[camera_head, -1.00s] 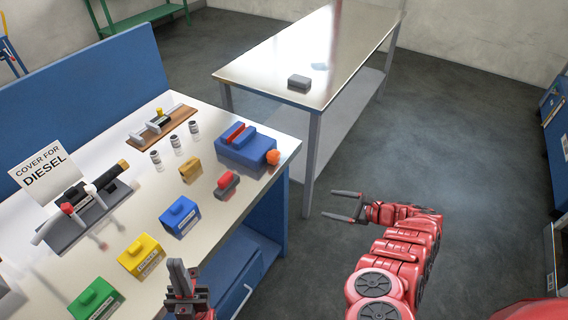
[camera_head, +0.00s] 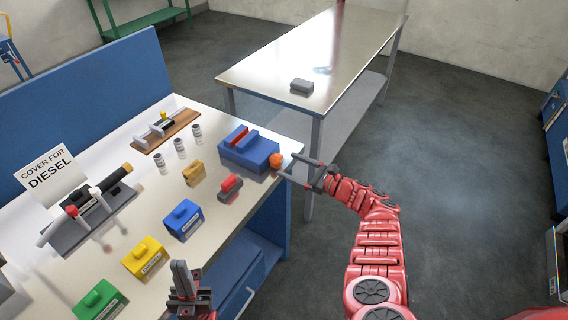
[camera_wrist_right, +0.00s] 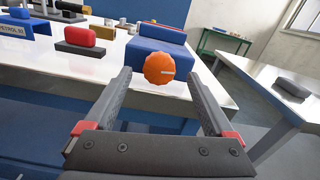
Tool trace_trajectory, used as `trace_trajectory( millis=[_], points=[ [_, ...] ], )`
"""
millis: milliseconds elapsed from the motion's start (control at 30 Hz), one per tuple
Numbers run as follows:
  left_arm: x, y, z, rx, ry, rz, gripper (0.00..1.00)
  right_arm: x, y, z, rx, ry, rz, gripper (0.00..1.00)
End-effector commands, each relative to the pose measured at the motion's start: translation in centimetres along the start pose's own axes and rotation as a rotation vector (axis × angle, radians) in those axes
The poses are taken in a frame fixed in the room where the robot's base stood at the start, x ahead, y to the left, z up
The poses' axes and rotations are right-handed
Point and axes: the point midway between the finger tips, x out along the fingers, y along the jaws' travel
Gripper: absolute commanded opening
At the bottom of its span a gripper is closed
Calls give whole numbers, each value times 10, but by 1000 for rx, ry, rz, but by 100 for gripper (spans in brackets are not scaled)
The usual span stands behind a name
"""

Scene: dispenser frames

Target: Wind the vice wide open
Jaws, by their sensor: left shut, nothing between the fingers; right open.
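The blue vice (camera_head: 246,150) stands at the right end of the white bench, with a red piece (camera_head: 237,135) between its jaws. Its orange knob (camera_head: 276,160) faces the bench's right edge. My right gripper (camera_head: 297,168) is open, its fingers pointing at the knob. In the right wrist view the knob (camera_wrist_right: 159,67) shows just ahead of and between the open fingertips (camera_wrist_right: 159,82); I cannot tell whether they touch it. The vice body (camera_wrist_right: 155,42) is behind it. My left gripper (camera_head: 180,268) is shut and empty, pointing up by the bench's front edge.
Near the vice are a red-topped grey block (camera_head: 230,188), a yellow block (camera_head: 194,173) and small cylinders (camera_head: 180,147). Blue (camera_head: 183,219), yellow (camera_head: 143,258) and green (camera_head: 99,299) boxes line the front. A metal table (camera_head: 270,85) stands behind, across a floor gap.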

Motion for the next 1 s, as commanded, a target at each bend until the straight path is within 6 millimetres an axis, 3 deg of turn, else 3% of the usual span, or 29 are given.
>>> trace_trajectory(
  millis=[200, 567, 1000],
  points=[
    [-10, 0, 2, 0, 0, 0, 0, 26, 0, -2, 1, -1, 0, 88],
    [-10, 0, 2, 0, 0, 0, 0, 31, 0, -1, 0, 2, 0, 88],
    [-10, 0, 2, 0, 0, 0, 0, 31, 0, 0, -1, 1, 0, 9]
  ],
)
